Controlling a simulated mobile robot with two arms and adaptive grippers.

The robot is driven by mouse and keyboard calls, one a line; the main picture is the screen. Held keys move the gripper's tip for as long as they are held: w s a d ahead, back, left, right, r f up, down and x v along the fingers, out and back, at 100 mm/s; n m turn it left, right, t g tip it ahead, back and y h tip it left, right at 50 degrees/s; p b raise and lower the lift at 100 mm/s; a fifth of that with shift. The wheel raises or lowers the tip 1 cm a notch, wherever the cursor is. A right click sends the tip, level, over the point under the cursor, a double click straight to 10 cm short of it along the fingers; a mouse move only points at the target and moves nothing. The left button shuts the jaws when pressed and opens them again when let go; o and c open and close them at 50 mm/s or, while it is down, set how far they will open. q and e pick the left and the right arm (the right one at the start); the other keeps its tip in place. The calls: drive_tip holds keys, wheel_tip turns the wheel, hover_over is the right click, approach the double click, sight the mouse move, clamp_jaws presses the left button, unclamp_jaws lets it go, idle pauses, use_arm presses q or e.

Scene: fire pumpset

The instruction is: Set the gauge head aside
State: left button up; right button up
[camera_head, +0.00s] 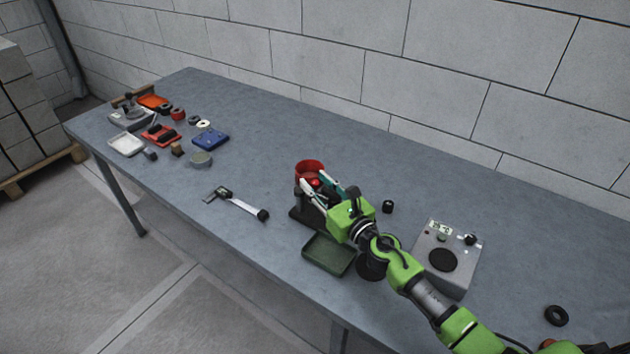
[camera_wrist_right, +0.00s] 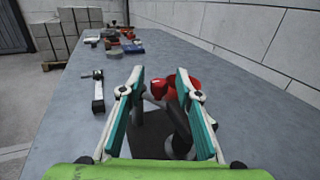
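A red round part (camera_head: 309,168), with a smaller red piece by it, sits on a dark stand (camera_head: 299,217) near the middle of the table. I cannot tell for sure which part is the gauge head. My right gripper (camera_head: 322,189) is at the stand, its fingers hiding some of the red part. In the right wrist view the fingers (camera_wrist_right: 160,78) are apart and nothing is clamped between them. There the red part (camera_wrist_right: 161,89) shows ahead, partly behind the right-hand finger. I cannot tell whether a finger touches it. My left gripper is not in view.
A green tray (camera_head: 328,255) lies at the front edge, and a caliper (camera_head: 238,203) lies left of the stand. A grey device (camera_head: 458,240), a small black cylinder (camera_head: 388,207) and a black ring (camera_head: 557,315) are to the right. Several small parts and trays crowd the far left end.

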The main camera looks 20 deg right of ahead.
drive_tip(key=shift+w+a, duration=0.15)
drive_tip(key=shift+w, duration=0.3)
clamp_jaws()
